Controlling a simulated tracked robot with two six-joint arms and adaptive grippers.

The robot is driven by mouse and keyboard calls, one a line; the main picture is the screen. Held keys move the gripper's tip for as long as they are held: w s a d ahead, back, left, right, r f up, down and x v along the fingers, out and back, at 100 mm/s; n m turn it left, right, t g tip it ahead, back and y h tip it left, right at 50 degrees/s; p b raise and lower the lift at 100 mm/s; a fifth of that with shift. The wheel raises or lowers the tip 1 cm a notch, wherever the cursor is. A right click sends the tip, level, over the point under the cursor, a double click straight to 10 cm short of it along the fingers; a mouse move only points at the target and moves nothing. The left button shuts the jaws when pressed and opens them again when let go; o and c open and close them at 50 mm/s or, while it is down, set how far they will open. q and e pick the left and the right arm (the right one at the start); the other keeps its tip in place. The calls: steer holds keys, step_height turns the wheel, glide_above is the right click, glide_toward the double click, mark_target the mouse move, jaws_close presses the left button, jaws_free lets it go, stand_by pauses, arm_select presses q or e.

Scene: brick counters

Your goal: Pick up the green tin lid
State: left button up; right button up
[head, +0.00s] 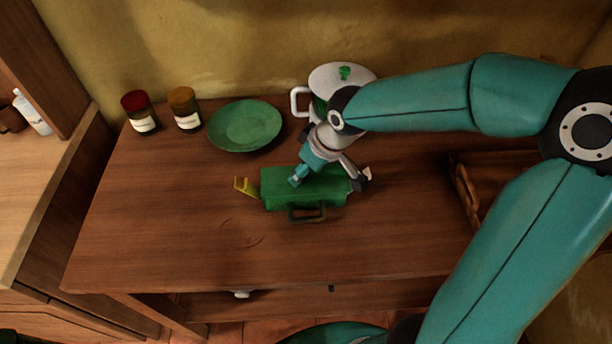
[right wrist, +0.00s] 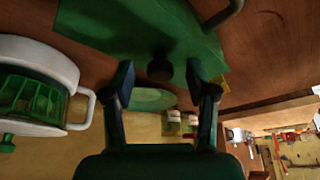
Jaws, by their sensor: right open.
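The green tin lid (head: 276,184) is the top of a green box-shaped tin on the wooden counter, with a dark handle (head: 307,217) on its near side. In the right wrist view the green lid (right wrist: 110,28) fills the top, with a dark round knob (right wrist: 159,68) on it. My right gripper (head: 330,179) is over the lid, pointing down. Its two fingers are spread, one on each side of the knob in the right wrist view (right wrist: 160,72), and nothing is held. Whether the fingertips touch the lid I cannot tell. My left gripper is not in view.
A white-lidded pot (head: 341,78) with a side handle stands behind the tin. A green plate (head: 245,125) and two jars, one red-capped (head: 136,101) and one brown-capped (head: 183,98), stand at back left. A small yellow thing (head: 245,187) is left of the tin. The front left counter is clear.

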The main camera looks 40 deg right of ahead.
steer(key=shift+w+f, duration=0.2)
steer(key=shift+f, duration=0.45)
steer(key=shift+s+a, duration=0.1)
steer(key=shift+s, duration=0.05)
jaws_close()
